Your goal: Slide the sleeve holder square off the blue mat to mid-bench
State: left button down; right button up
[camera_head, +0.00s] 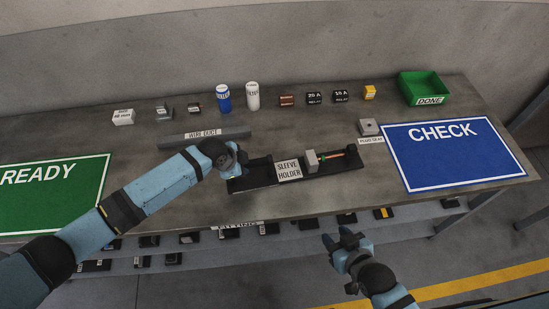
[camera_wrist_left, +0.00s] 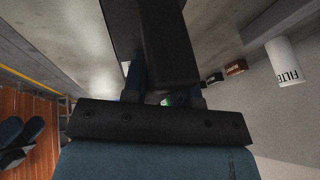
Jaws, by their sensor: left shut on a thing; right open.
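The sleeve holder (camera_head: 336,183) is a long black tray with a white label. It lies on the grey bench left of the blue CHECK mat (camera_head: 455,170), with a strip of bare bench between them. A grey block with an orange-red and green piece sits in its right half. My left gripper (camera_head: 235,168) is shut on the holder's left end and covers part of it. In the left wrist view a dark bar (camera_wrist_left: 165,45), likely the holder, runs between the fingers. My right gripper (camera_head: 342,240) is open and empty, in front of the bench's front edge.
A grey wire duct bar (camera_head: 228,134) lies behind the holder. A plug seat (camera_head: 369,127) stands by the mat's left edge. Bottles (camera_head: 252,96), relays and a green DONE bin (camera_head: 424,87) line the back. The green READY mat (camera_head: 50,194) is at left.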

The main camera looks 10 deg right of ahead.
pick_arm(q)
jog(key=shift+s+a+f+p, duration=0.1)
jog(key=shift+a+p, duration=0.2)
jog(key=shift+a, duration=1.1)
jog(key=shift+a+f+p, duration=0.1)
jog(key=shift+a+p, duration=0.15)
jog(key=shift+a, duration=1.1)
jog(key=c, duration=0.8)
grip_release()
jog(key=shift+r, duration=0.1)
jog(key=shift+r, duration=0.2)
jog(key=v, duration=1.1)
jog(key=shift+s+r, duration=0.1)
jog(key=shift+r, duration=0.1)
